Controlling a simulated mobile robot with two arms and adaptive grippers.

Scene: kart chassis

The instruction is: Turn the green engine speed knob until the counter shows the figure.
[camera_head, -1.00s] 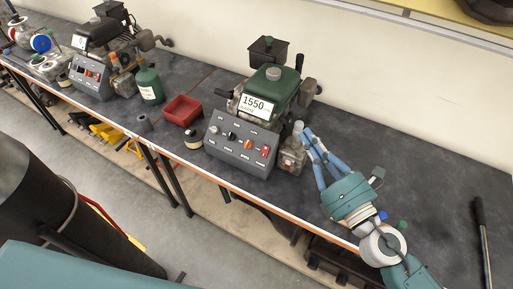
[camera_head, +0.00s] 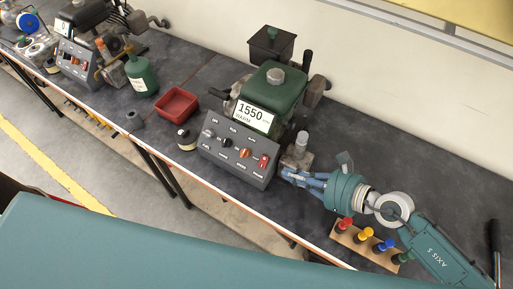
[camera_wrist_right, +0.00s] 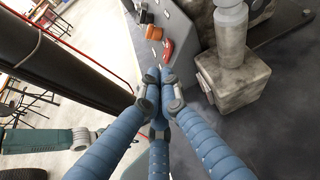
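The green engine (camera_head: 276,82) stands on the bench, its white counter (camera_head: 252,114) reading 1550. Its grey control panel (camera_head: 236,150) slopes toward the front edge and carries a grey knob (camera_head: 209,133), a black knob (camera_head: 227,142), an orange knob (camera_head: 245,153) and a red switch (camera_head: 263,160). No green knob shows on it, and the labels are too small to read. My right gripper (camera_head: 285,173) is just right of the panel, touching no knob. In the wrist view its fingertips (camera_wrist_right: 157,74) are together and empty, with the red switch (camera_wrist_right: 168,50) beyond. My left gripper is out of view.
A grey metal block with a cylinder (camera_head: 298,152) stands close behind my right gripper. A rack of coloured handles (camera_head: 366,241) lies under my right arm. A red tray (camera_head: 177,104), a small jar (camera_head: 186,138) and a green bottle (camera_head: 141,76) stand left of the panel.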

